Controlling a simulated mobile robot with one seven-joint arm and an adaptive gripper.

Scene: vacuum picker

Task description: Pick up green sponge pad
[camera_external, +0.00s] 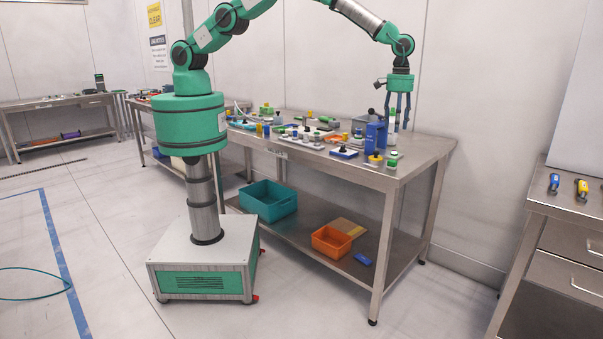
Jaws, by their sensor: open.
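My gripper (398,121) points straight down over the right end of the steel table (410,168), beside a blue upright object (375,137). Its fingers are apart, and I see nothing held between them. A small green and white piece (392,163) lies at the table's front right corner, below the gripper in the picture. Another green and yellow piece (266,110) sits farther left at the back of the table. The pieces are too small to tell which one is the green sponge pad.
Several small parts crowd the tabletop, including a blue-edged pad (344,153) near the front. The lower shelf holds a teal bin (268,201) and an orange bin (331,241). A drawer bench (571,233) stands at the right. The table's far right end is bare.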

